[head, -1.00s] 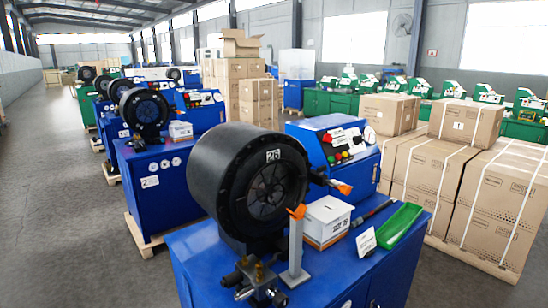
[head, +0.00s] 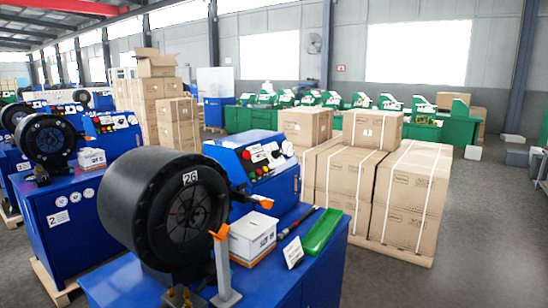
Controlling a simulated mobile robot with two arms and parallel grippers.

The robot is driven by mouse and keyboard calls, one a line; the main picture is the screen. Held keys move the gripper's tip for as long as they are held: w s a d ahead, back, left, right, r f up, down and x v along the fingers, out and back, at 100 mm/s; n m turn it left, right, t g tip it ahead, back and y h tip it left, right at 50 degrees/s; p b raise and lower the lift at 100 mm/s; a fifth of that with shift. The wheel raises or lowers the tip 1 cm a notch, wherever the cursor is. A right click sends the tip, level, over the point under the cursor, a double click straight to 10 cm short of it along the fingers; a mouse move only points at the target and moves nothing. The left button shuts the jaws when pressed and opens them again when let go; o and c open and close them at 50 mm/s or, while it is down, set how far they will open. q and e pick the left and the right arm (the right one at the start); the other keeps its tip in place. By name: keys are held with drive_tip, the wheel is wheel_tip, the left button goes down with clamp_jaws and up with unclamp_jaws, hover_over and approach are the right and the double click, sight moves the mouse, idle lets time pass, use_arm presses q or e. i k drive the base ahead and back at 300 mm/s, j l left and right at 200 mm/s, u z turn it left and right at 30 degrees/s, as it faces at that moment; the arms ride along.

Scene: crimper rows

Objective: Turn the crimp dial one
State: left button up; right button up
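A blue crimping machine stands close in front in the head view, with a large black crimp head (head: 168,207) marked 26 on its top. Behind the head is its blue control box (head: 254,165), whose sloped panel (head: 266,157) carries red, yellow and green buttons and round gauges or dials. Which of these is the crimp dial I cannot tell at this size. Neither of my grippers is in view.
On the machine's blue top (head: 290,250) are a white box (head: 252,238), a green tray (head: 323,231), and a grey post with an orange tip (head: 222,262). Strapped cartons (head: 410,195) stand on a pallet to the right. More blue machines (head: 62,205) stand left. Grey floor (head: 490,230) is open at right.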

sight(276, 153)
drive_tip(key=i+l+u, duration=0.2)
drive_tip(key=i+l, duration=1.2)
drive_tip(key=l, duration=0.15)
